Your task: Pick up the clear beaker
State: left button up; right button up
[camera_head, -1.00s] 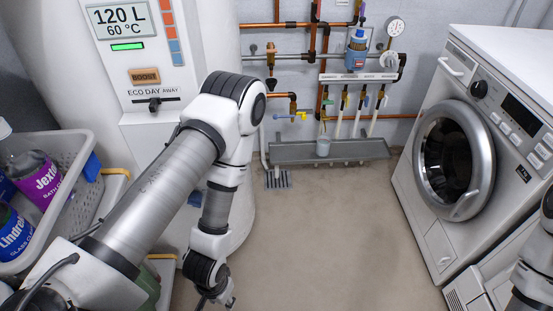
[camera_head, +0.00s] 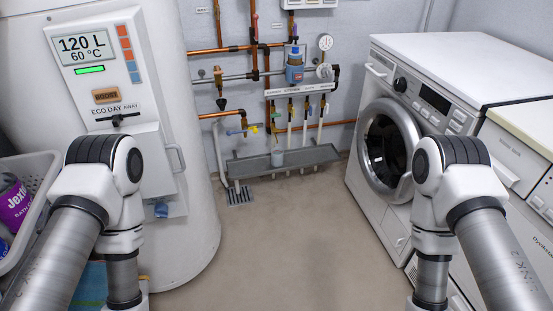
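A small translucent grey vessel, perhaps the clear beaker (camera_head: 277,157), stands upright in the grey trough (camera_head: 305,160) below the pipes on the back wall. It is small in the view, so I cannot make out its details. My two arms come in from the left and right and bend downward at the bottom of the picture. Both grippers are below the picture's lower edge, so I cannot see them. Neither arm is near the trough.
A white boiler (camera_head: 187,245) stands at left, with a grey basket (camera_head: 38,184) of bottles beside it. A washing machine (camera_head: 358,178) stands at right, next to another white appliance (camera_head: 520,140). The floor (camera_head: 285,240) between is clear, with a drain grate (camera_head: 239,197) near the trough.

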aim_at(276, 153)
jog(key=i+z, duration=0.35)
jog(key=i+j+z, duration=0.1)
jog(key=z, duration=0.2)
jog(key=i+j+z, duration=0.2)
jog(key=z, duration=0.15)
jog(key=i+j+z, duration=0.15)
jog(key=i+j, duration=0.75)
jog(key=j, duration=0.15)
